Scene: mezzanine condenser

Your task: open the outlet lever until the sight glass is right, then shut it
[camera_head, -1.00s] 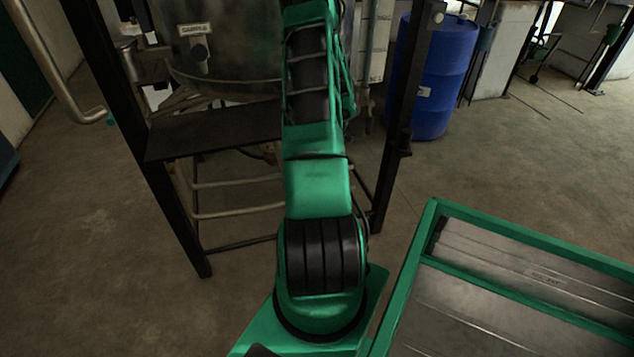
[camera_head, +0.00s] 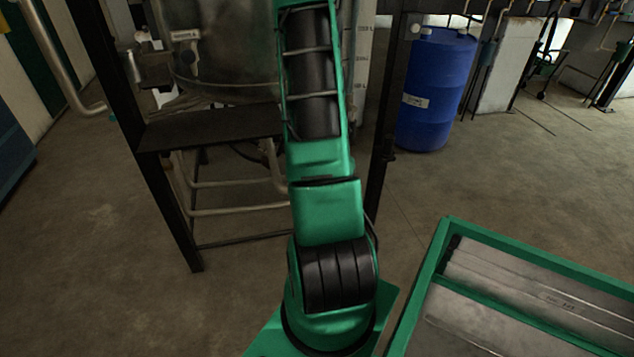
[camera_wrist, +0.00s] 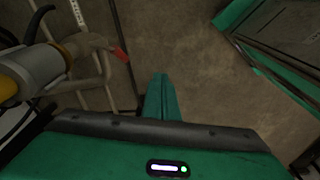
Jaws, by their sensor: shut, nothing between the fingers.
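The metal tank (camera_head: 235,65) stands in a dark frame, partly hidden behind my arm in the head view. A pale upright strip with level marks (camera_head: 364,75), which looks like the sight glass gauge, shows just right of my arm; its level is not readable. In the wrist view a marked white strip (camera_wrist: 78,13) shows at top left. A red-tipped piece (camera_wrist: 121,55), possibly the outlet lever, sticks out from the pale pipework left of my gripper (camera_wrist: 161,76). My gripper is shut and empty, apart from the red tip. The head view does not show it.
A dark shelf (camera_head: 210,128) and frame legs stand around the tank. A blue barrel (camera_head: 436,90) is at the right. A black curved handle and yellow-grey fitting (camera_wrist: 30,72) are close at the wrist view's left.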

